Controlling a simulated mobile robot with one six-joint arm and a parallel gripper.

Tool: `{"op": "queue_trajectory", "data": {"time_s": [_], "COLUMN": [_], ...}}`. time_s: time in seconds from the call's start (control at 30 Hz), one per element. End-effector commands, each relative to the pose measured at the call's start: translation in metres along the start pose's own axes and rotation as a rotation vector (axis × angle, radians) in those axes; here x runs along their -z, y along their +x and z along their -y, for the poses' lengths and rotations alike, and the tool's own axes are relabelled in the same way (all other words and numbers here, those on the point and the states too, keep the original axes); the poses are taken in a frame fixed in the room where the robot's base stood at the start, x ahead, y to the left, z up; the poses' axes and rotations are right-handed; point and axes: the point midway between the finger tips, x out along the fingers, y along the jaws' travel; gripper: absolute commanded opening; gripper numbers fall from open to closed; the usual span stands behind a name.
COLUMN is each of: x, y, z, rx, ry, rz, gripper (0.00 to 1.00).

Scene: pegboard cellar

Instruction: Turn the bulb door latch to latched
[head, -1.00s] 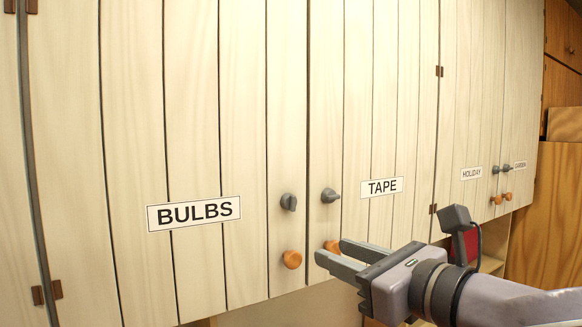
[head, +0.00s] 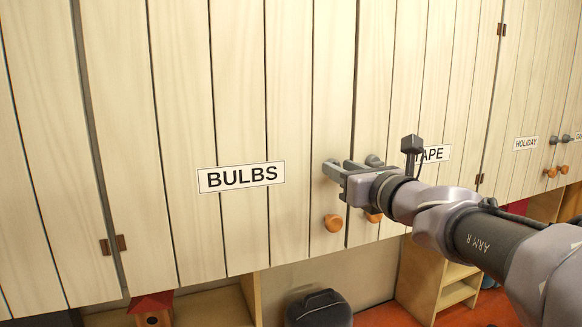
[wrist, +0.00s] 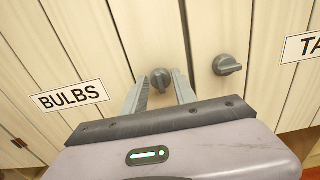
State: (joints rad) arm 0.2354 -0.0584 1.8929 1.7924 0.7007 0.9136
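The bulb door (head: 235,120) is a pale plank door with a BULBS label (head: 241,177). In the wrist view its grey latch knob (wrist: 160,78) sits between my fingertips, its grip ridge looking roughly upright. In the head view my gripper (head: 336,170) reaches the door at the latch and mostly hides it. My gripper (wrist: 160,92) is open, one finger on each side of the knob. I cannot tell whether either finger touches it. The orange bulb door pull (head: 333,223) is below the gripper.
The neighbouring tape door has a similar grey latch (wrist: 226,65), its ridge pointing right, close to my right finger. A second orange pull (head: 374,217) is partly behind my gripper. Further right are the holiday door (head: 526,143) and its latches. A black case (head: 318,308) stands below.

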Motion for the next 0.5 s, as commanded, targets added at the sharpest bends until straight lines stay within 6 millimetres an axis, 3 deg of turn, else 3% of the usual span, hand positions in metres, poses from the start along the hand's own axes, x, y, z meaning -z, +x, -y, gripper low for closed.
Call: {"op": "queue_trajectory", "data": {"time_s": [0.2, 0.4, 0.5], "x": [0.0, 0.0, 0.0], "y": [0.0003, 0.0001, 0.0001], "z": [0.0001, 0.0001, 0.0001], "rx": [0.0, 0.0, 0.0], "ry": [-0.001, -0.001, -0.001], "rz": [0.0, 0.0, 0.0], "gripper": [0.34, 0.0, 0.0]}}
